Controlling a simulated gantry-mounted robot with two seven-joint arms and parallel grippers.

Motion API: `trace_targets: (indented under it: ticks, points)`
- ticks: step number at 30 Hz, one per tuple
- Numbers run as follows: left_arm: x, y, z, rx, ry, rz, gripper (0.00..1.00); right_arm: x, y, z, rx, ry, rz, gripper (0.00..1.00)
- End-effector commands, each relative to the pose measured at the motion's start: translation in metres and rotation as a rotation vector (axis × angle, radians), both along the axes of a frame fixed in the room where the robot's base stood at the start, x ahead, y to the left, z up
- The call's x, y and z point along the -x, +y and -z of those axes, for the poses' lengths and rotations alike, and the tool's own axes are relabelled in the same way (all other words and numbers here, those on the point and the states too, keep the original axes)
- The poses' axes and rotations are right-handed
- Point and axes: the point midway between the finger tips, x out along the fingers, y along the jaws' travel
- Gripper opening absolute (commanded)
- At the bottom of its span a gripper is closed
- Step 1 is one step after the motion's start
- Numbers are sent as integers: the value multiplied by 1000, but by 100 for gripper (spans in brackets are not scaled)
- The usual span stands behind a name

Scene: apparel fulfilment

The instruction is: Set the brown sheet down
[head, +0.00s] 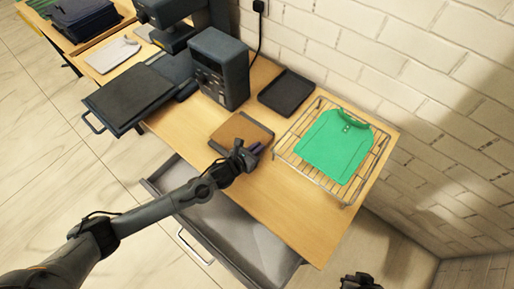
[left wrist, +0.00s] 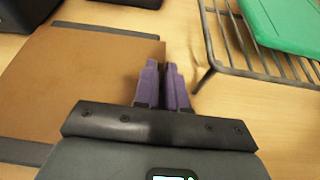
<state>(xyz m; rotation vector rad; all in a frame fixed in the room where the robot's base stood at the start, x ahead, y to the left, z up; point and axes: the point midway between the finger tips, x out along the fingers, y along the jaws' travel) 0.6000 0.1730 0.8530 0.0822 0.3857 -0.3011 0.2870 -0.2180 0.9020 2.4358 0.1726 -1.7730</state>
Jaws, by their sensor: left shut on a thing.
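The brown sheet (head: 240,128) is a flat rectangle with dark bands along two opposite edges, near the middle of the wooden table. It also shows in the left wrist view (left wrist: 75,85), left of the fingers. My left gripper (head: 257,149) is at the sheet's near right edge, its purple fingers (left wrist: 165,68) shut on that edge. The sheet looks level and close to the tabletop; I cannot tell whether it touches. My right gripper (head: 360,282) shows only as a dark piece at the bottom edge, its fingers unclear.
A wire rack (head: 346,203) with a green shirt (head: 336,148) stands right of the sheet. A dark tray (head: 287,92) and a dark boxy machine (head: 219,68) are behind it. An open grey drawer (head: 240,235) juts out in front. Bare tabletop (head: 290,215) lies at the front right.

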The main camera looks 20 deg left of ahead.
Motion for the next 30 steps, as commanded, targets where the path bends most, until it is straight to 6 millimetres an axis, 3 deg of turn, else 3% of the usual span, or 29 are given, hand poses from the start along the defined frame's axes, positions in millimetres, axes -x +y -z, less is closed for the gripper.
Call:
trace_targets:
  ticks: [3,4,8,20,30]
  points:
    - [0,0,0,0,0,0,0,0,1,0,-3,-1,2,0]
    - [0,0,0,0,0,0,15,0,1,0,-4,0,2,0]
    - [0,0,0,0,0,0,35,0,1,0,-4,0,3,0]
    - [5,2,-2,-1,1,0,36,0,0,-1,0,0,0,0]
    - [49,16,-21,-2,2,2,36,0,-2,-9,7,-1,-5,0]
